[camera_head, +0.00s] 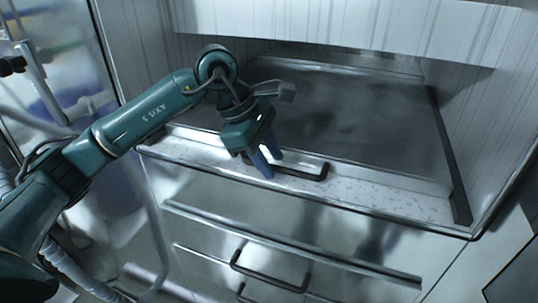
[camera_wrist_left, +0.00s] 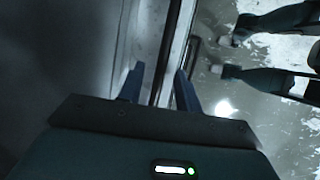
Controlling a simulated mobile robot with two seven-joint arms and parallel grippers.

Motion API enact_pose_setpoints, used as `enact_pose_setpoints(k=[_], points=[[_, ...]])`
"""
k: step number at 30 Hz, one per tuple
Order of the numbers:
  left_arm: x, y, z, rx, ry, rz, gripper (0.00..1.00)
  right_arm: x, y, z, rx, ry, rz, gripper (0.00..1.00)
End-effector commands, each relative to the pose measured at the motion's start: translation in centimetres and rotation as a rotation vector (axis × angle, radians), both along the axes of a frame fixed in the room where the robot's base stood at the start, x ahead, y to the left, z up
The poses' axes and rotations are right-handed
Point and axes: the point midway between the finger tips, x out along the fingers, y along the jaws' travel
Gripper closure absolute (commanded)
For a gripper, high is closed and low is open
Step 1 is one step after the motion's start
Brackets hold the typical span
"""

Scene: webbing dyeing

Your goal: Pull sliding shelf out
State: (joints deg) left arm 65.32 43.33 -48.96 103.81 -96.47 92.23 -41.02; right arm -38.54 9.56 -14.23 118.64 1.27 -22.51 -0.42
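The sliding shelf (camera_head: 350,118) is a wide dark grey metal surface inside the white cabinet, with a pale speckled front strip (camera_head: 390,198). A dark bar handle (camera_head: 312,174) is on this strip. My left gripper (camera_head: 266,163) is over the strip at the left part of the handle, fingers pointing down. In the left wrist view its two blue fingers (camera_wrist_left: 160,88) are apart, with the shelf's front edge (camera_wrist_left: 174,50) showing between them. I cannot tell whether the handle lies between the fingertips. My right gripper is not in view.
Below the shelf are metal drawers with a long rail (camera_head: 290,250) and a dark handle (camera_head: 268,271). White cabinet walls (camera_head: 485,120) stand at both sides, and a white panel (camera_head: 350,25) hangs above. A glass-like door with a handle (camera_head: 42,82) is at the left.

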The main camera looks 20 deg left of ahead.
Motion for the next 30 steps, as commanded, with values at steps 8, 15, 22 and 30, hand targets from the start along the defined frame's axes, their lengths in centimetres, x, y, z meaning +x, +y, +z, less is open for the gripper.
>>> enact_pose_setpoints(k=[8,15,22,30], points=[[0.0,0.0,0.0,0.0,0.001,0.0,0.77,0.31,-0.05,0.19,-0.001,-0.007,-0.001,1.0],[0.0,0.01,0.02,0.0,0.001,0.0,0.97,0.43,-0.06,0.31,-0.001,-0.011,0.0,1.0],[-0.02,0.0,0.03,0.0,0.001,0.0,1.0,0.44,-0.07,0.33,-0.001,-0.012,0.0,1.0],[-0.01,0.01,0.03,0.0,0.001,0.0,1.0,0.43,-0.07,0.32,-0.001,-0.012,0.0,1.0]])
